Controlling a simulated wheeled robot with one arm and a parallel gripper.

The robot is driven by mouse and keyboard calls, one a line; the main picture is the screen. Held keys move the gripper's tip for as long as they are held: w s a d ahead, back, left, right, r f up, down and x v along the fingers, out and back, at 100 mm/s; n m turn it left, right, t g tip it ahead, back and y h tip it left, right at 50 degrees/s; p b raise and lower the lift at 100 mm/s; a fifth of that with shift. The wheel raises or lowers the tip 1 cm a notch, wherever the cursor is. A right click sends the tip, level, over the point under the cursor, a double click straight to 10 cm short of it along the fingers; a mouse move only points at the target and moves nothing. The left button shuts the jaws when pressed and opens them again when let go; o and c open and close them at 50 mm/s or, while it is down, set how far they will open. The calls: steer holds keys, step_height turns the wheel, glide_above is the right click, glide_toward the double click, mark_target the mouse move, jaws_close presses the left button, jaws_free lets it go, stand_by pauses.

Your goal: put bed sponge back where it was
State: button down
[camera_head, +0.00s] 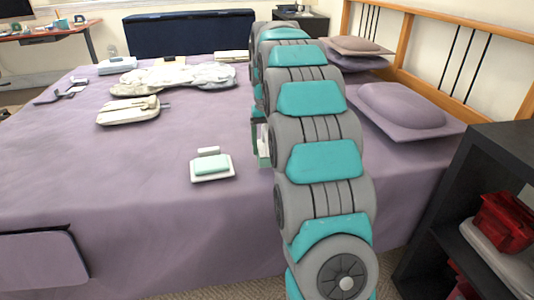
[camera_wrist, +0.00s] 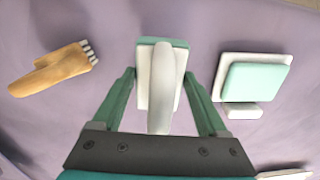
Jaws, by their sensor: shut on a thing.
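My gripper (camera_wrist: 160,72) is shut on a white-and-green block with a pale handle, which looks like the bed sponge (camera_wrist: 146,85). In the wrist view the green fingers stand on either side of it, and its green layer shows along the far edge. In the head view a part of it shows beside my arm (camera_head: 264,147), which hides the rest. I cannot tell whether it touches the bed. A similar white piece with a green pad (camera_head: 211,167) lies on the bed to the left. It also shows right of my gripper in the wrist view (camera_wrist: 255,82).
A wooden brush (camera_wrist: 52,70) lies left of my gripper. The purple bed (camera_head: 140,215) has much clear room in front. Folded cloths (camera_head: 128,110) and a rumpled white-grey cloth (camera_head: 175,77) lie farther back. Pillows (camera_head: 400,108) are at the right, near a dark shelf (camera_head: 500,150).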

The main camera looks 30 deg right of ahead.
mark_target(267, 130)
steer(key=shift+f, duration=1.6)
steer(key=shift+f, duration=0.2)
jaws_free()
steer(key=shift+r, duration=0.2)
step_height(267, 130, up, 11)
steer(key=shift+r, duration=0.1)
steer(key=shift+a+r, duration=0.1)
steer(key=shift+r, duration=0.3)
steer(key=shift+s, duration=0.1)
